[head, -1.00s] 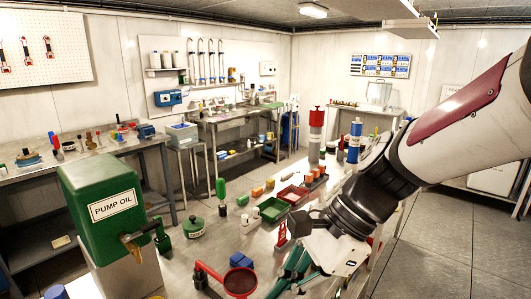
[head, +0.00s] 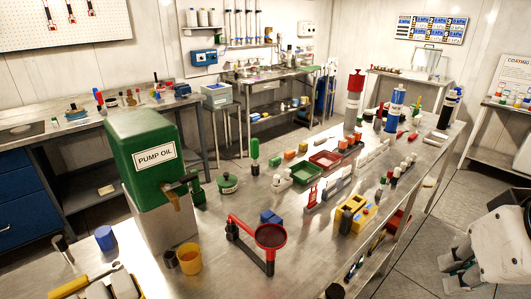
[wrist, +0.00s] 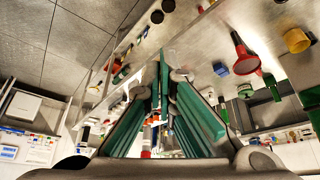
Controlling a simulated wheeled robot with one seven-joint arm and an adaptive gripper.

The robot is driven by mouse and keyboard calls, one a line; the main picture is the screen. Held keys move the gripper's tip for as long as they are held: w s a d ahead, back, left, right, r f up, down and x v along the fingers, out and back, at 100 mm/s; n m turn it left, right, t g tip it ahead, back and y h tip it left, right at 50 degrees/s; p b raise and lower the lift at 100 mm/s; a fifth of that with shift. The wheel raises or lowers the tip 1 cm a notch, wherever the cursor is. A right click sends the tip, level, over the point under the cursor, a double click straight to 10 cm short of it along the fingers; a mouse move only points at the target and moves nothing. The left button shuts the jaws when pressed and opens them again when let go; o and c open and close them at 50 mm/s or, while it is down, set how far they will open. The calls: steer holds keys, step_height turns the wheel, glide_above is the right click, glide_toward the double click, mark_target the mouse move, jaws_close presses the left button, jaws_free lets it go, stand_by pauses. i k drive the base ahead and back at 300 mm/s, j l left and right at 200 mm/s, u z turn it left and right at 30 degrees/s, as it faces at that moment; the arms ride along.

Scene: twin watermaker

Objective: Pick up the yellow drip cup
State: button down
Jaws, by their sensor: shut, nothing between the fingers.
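The yellow drip cup (head: 188,258) stands upright on the steel bench in the head view, in front of the green pump oil tank (head: 150,165) and below its spout. It also shows in the wrist view as a yellow cup (wrist: 297,40) near the upper right edge. My gripper (wrist: 160,72) has its green-padded fingers brought together at the tips, with nothing held. In the head view only part of my gripper (head: 458,272) shows at the lower right, off the bench's right side and far from the cup.
Trays and bottles fill the bench behind. Bare steel lies before the cup.

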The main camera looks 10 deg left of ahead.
mark_target(189, 254)
steer(key=k+j+u, duration=0.25)
steer(key=j+u, duration=0.25)
steer(key=j, duration=0.15)
steer(key=k+j+u, duration=0.1)
steer(key=j+u, duration=0.15)
steer(key=j, duration=0.15)
steer(key=j+u, duration=0.25)
steer(key=j, duration=0.15)
steer(key=k, duration=0.05)
